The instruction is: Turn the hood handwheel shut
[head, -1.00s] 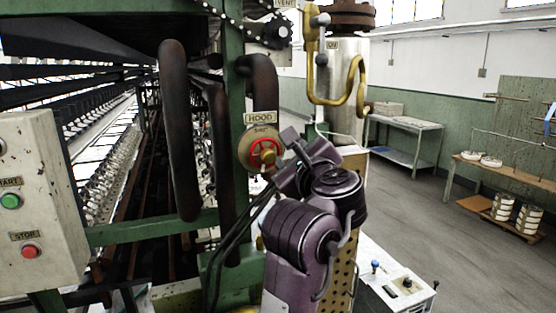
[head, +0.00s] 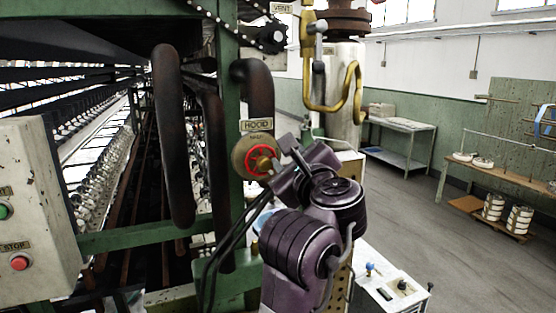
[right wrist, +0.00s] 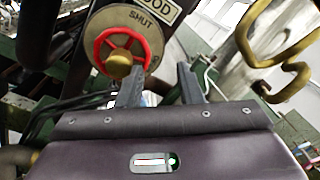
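The hood handwheel is a small red wheel (head: 250,161) with a brass knob, on a round tan plate under a HOOD label (head: 256,125). In the right wrist view the red wheel (right wrist: 107,44) is at upper left, and its plate reads SHUT. My right gripper (head: 284,147) is just right of the wheel in the head view. In the right wrist view its two fingers (right wrist: 160,80) stand apart with nothing between them. The left finger is close to the brass knob (right wrist: 119,65); I cannot tell if they touch. My left gripper is not in view.
A thick dark pipe (head: 173,135) curves down left of the wheel. A yellow pipe (head: 356,92) hangs to the right. A control box with START and STOP buttons (head: 35,205) stands at far left. Open floor lies to the right.

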